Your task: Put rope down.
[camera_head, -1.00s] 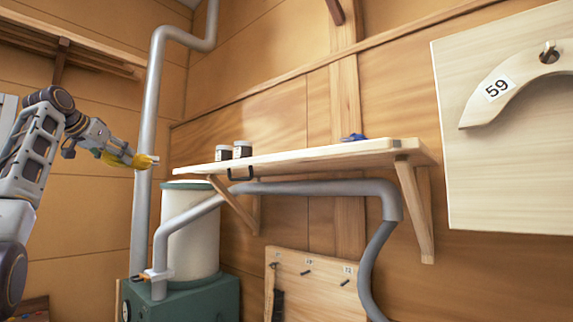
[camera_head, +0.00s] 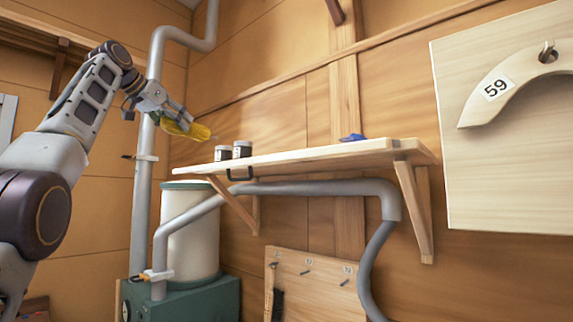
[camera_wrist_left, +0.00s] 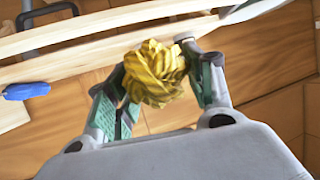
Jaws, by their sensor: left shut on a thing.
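The yellow rope (camera_head: 190,130) is a twisted bundle held by my left gripper (camera_head: 180,116). In the head view it is in the air, above and left of the left end of the wooden shelf (camera_head: 310,158). In the left wrist view the rope (camera_wrist_left: 155,73) sits between the two green-padded fingers of the left gripper (camera_wrist_left: 160,80), which are shut on it. The pale shelf edge (camera_wrist_left: 110,20) shows behind it there. My right gripper is in neither view.
A grey vertical pipe (camera_head: 146,200) stands behind the arm. A board marked 59 (camera_head: 500,150) hangs at right.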

